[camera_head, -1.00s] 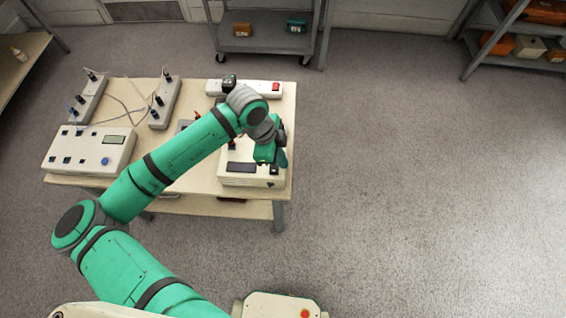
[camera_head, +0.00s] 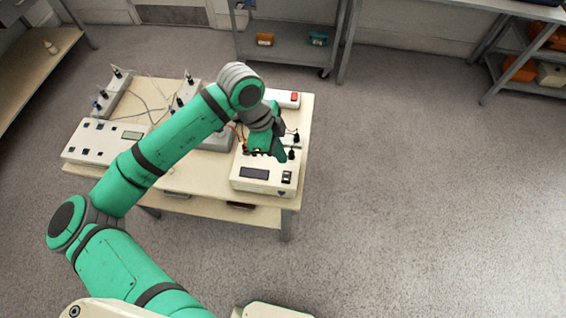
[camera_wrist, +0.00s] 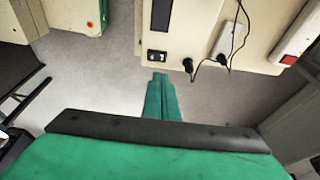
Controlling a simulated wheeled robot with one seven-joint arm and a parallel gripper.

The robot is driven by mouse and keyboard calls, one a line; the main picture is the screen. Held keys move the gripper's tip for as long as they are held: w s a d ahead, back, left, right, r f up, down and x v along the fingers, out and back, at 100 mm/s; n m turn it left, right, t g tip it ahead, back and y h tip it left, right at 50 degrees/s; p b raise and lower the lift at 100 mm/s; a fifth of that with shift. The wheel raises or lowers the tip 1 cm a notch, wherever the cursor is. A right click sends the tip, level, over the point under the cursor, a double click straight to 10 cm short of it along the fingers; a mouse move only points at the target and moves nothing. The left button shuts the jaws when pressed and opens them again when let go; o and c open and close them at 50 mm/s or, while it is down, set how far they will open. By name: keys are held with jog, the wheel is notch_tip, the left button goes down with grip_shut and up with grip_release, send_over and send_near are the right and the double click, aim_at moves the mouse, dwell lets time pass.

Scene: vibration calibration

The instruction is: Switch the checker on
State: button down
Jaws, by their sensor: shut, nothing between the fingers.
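The checker is a cream box (camera_head: 240,181) at the right end of the table, with a dark display (camera_head: 255,173) and a small black switch (camera_head: 287,177) on its front part. In the wrist view the checker (camera_wrist: 187,25) is at the top, with its switch (camera_wrist: 157,56) just beyond my fingertips. My gripper (camera_head: 280,155) is over the back part of the checker, apart from the switch in the head view. In the wrist view my gripper (camera_wrist: 160,76) has its green fingers together and empty. I cannot tell the switch's position.
Black plugs and a white adapter (camera_wrist: 231,40) with cables are beside the switch. A power strip (camera_head: 284,97) with a red switch lies behind. A larger cream device (camera_head: 95,140) stands at the table's left. The floor right of the table is clear.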

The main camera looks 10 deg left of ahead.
jog(key=v, duration=0.6)
jog(key=shift+d, duration=0.15)
